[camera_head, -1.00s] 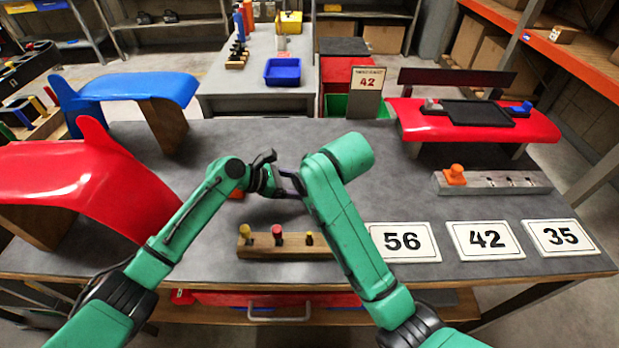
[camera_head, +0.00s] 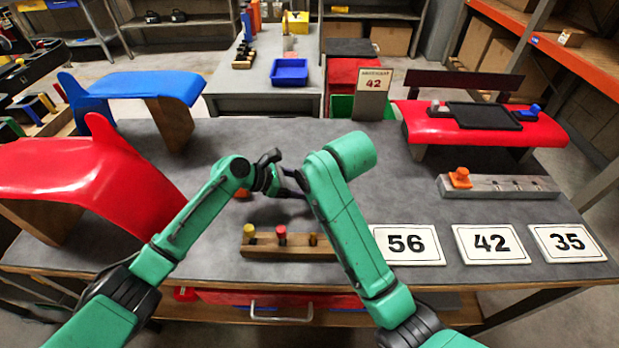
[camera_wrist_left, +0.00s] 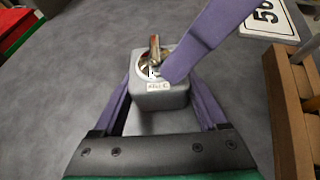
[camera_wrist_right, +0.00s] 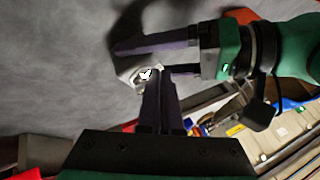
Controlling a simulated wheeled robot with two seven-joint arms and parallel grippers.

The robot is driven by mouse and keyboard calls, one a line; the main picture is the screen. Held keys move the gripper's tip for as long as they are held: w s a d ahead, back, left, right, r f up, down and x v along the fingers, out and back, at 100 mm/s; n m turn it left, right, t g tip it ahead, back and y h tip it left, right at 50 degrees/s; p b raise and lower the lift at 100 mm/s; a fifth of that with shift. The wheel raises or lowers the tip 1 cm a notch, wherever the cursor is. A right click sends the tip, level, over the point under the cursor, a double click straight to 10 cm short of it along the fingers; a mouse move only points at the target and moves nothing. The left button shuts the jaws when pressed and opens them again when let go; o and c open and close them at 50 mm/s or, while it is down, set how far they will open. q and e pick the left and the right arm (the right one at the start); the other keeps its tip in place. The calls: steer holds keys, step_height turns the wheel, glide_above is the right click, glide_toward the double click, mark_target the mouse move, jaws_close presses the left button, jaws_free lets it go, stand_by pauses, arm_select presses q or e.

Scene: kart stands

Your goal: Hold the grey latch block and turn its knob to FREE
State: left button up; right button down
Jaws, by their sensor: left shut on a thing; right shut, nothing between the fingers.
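The grey latch block (camera_wrist_left: 162,100) stands between the purple fingers of my left gripper (camera_wrist_left: 161,84), which is shut on its sides. Its metallic knob (camera_wrist_left: 154,56) is on top, in a round recess; a small white label on the near face is too blurred to read. My right gripper (camera_wrist_right: 162,82) is shut and empty. Its fingertips are at the knob's edge in the left wrist view; I cannot tell if they touch it. The block (camera_wrist_right: 128,66) is partly hidden by fingers in the right wrist view. In the head view my arms hide it.
A wooden bar (camera_head: 290,255) with coloured pegs lies in front. Number cards 56 (camera_head: 407,259), 42 (camera_head: 491,258) and 35 (camera_head: 567,256) lie at right. A grey rail (camera_head: 520,197) with an orange knob lies behind them. Red (camera_head: 75,180) and blue (camera_head: 130,85) panels stand left.

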arm_select(q)
steer(key=shift+o, duration=0.7)
steer(key=shift+s+d, duration=0.15)
steer(key=shift+s, duration=0.1)
arm_select(e)
steer(key=shift+w+d, duration=0.35)
steer(key=shift+w, duration=0.2)
arm_select(q)
steer(key=shift+w, duration=0.15)
steer(key=shift+c, duration=0.4)
steer(key=o, duration=0.8)
arm_select(e)
steer(key=v, duration=0.8)
steer(key=shift+a+r, duration=0.15)
steer(key=shift+a, duration=0.1)
arm_select(q)
steer(key=shift+o, duration=0.2)
arm_select(e)
steer(key=shift+s, duration=0.15)
